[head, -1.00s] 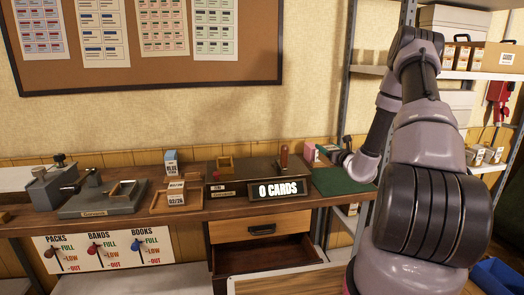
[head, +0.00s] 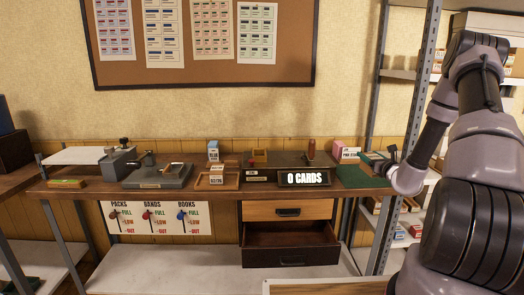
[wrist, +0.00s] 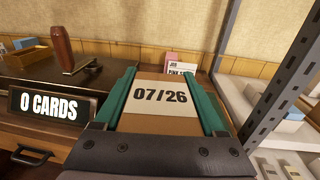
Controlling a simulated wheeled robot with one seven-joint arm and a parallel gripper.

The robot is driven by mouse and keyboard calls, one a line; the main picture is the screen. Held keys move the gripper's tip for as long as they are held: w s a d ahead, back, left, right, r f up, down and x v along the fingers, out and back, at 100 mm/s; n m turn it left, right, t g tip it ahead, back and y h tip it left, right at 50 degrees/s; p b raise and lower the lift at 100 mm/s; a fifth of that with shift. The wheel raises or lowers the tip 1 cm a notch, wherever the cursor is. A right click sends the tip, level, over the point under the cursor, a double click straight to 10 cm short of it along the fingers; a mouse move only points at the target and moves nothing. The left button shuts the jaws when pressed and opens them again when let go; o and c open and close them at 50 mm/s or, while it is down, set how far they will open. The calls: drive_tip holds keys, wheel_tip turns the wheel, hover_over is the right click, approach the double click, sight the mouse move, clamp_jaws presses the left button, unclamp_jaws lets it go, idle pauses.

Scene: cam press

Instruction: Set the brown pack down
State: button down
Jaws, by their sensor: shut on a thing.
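The brown pack (wrist: 165,85) carries a white label reading 07/26 and fills the space between the teal fingers of my gripper (wrist: 164,78) in the wrist view. My gripper is shut on the pack. In the head view my gripper (head: 378,159) is over the right end of the bench, by the green mat (head: 358,178). The pack is hard to make out there. The gap between pack and bench cannot be judged.
A pink box with a card (head: 342,148) stands at the bench's back right. The "0 CARDS" sign (head: 304,179) and a wooden-handled stamp (head: 311,150) are to the left. A metal shelf post (head: 408,125) rises close on the right. A drawer (head: 290,245) hangs open below.

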drive_tip(key=s+a+f+m+h, duration=0.1)
drive_tip(key=s+a, duration=0.1)
drive_tip(key=a, duration=0.5)
drive_tip(key=s+a+f+h, duration=0.1)
drive_tip(key=s+a+f, duration=0.15)
drive_tip(key=a, duration=0.45)
drive_tip(key=s+r, duration=0.3)
drive_tip(key=s, duration=0.3)
drive_tip(key=shift+a+m+h, duration=0.15)
drive_tip(key=shift+m+h, duration=0.15)
